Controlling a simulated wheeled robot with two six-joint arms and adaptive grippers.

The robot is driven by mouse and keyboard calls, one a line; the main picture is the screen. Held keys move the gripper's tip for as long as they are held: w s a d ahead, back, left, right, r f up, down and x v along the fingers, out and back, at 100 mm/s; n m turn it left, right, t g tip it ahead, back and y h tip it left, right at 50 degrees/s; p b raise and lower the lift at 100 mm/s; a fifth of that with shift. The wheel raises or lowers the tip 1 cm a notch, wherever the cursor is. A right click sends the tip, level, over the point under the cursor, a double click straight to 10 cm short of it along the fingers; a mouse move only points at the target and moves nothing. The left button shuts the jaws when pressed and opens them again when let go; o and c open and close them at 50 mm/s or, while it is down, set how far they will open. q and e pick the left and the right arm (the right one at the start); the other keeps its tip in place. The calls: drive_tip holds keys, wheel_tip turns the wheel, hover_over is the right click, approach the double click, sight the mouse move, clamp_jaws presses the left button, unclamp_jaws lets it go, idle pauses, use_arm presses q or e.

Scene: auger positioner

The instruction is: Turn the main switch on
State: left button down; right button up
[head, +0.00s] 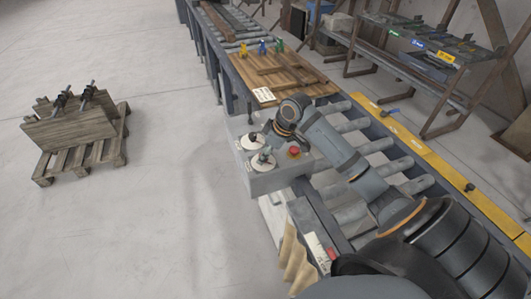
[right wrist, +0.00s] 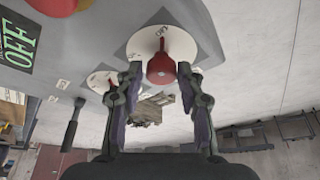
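A grey control box (head: 275,178) stands beside the roller conveyor. It carries two white round dial plates (head: 249,142) and a red button (head: 294,152). In the right wrist view, a red knob (right wrist: 162,64) sits on one white plate (right wrist: 196,38). My right gripper (right wrist: 159,74) is open, one finger on each side of the red knob; I cannot tell whether they touch it. In the head view, my right gripper (head: 270,140) is over the box and partly hides it. A black lever (right wrist: 73,122) shows by the other plate. My left gripper is not in view.
A green OFF label (right wrist: 17,45) is on the box panel. The roller conveyor (head: 345,125) with a wooden board (head: 290,85) runs behind the box. A pallet (head: 80,160) with wooden blocks stands on open floor at left. A rack (head: 425,60) stands at right.

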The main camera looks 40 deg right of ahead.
drive_tip(key=c, duration=0.5)
clamp_jaws()
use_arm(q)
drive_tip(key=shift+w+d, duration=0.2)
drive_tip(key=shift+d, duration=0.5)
use_arm(e)
drive_tip(key=shift+r, duration=0.1)
